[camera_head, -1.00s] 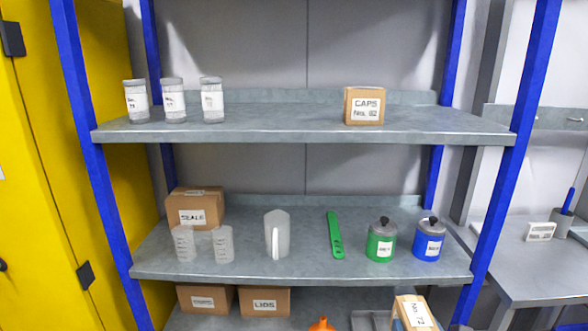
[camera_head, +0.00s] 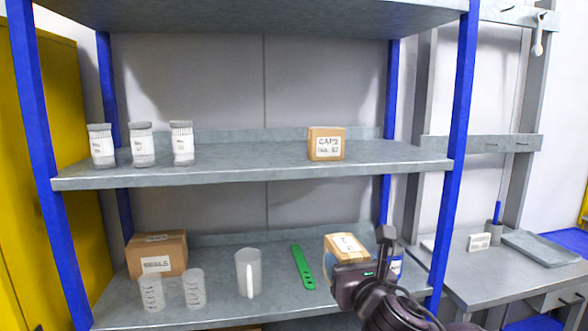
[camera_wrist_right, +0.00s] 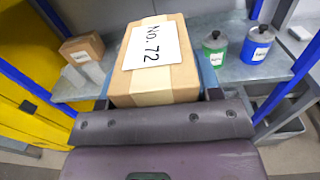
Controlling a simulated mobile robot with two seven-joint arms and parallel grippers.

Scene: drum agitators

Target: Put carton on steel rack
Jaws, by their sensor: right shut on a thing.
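The cardboard carton (camera_head: 345,247), labelled No. 72 in the right wrist view (camera_wrist_right: 156,75), is held in my right gripper (camera_head: 352,268). The gripper is shut on it, with a finger along each side of the carton. The steel rack (camera_head: 240,158) has grey shelves and blue posts. My left gripper is not in view.
The upper shelf carries several jars (camera_head: 141,145) and a CAPS box (camera_head: 326,143), with a wide bare stretch between. Below stand a SEALS box (camera_head: 157,253), clear beakers (camera_head: 194,288), a white jug (camera_head: 248,272) and a green tool (camera_head: 303,266). Green (camera_wrist_right: 214,52) and blue (camera_wrist_right: 257,44) canisters stand beyond the carton.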

